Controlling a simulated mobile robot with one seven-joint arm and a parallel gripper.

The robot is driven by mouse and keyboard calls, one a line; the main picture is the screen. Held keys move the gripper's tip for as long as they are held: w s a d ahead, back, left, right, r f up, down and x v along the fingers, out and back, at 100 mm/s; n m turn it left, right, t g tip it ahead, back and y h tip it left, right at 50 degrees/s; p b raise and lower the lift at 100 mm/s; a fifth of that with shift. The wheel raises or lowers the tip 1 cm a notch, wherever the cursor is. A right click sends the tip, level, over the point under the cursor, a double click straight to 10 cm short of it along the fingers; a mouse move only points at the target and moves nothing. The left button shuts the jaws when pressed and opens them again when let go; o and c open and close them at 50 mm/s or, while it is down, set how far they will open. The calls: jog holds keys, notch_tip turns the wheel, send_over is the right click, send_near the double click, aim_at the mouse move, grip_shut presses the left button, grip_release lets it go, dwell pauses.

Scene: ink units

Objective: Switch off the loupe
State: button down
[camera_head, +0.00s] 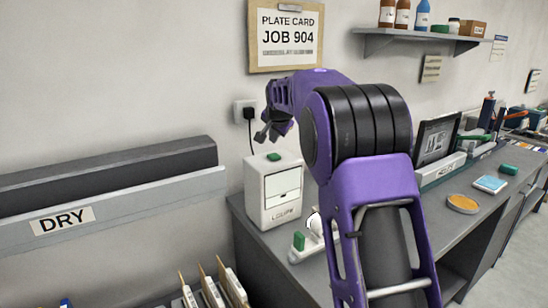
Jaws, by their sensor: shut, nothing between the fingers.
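The loupe (281,208) is a white box with a label reading roughly LOUPE low on its front. It stands on the grey bench near the wall. A green button (274,156) sits on its top. A paler panel is set in its front face. My gripper (265,135) is shut and empty, a little above and left of the green button, apart from it as far as I can tell. My purple arm hides part of the bench to the right of the loupe.
A wall socket (245,111) with a plug and cord is behind my gripper. A white device (306,246) with a green part stands right of the loupe, partly hidden. A screen (436,138) stands farther right. A grey rail (120,204) marked DRY runs left.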

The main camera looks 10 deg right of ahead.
aim_at(274, 157)
jog(key=shift+f+b, duration=0.5)
jog(key=shift+f, duration=0.65)
dwell(1.2)
jog(key=shift+f, duration=0.4)
jog(key=shift+f+b, duration=0.6)
dwell(0.5)
dwell(0.3)
jog(key=shift+r+p, duration=0.8)
jog(key=shift+r, duration=0.2)
notch_tip(274, 157, up, 3)
jog(key=p, duration=0.2)
jog(key=shift+r+p, duration=0.1)
jog(key=shift+p, duration=0.2)
jog(key=shift+r+b, duration=0.3)
jog(key=shift+r, duration=0.6)
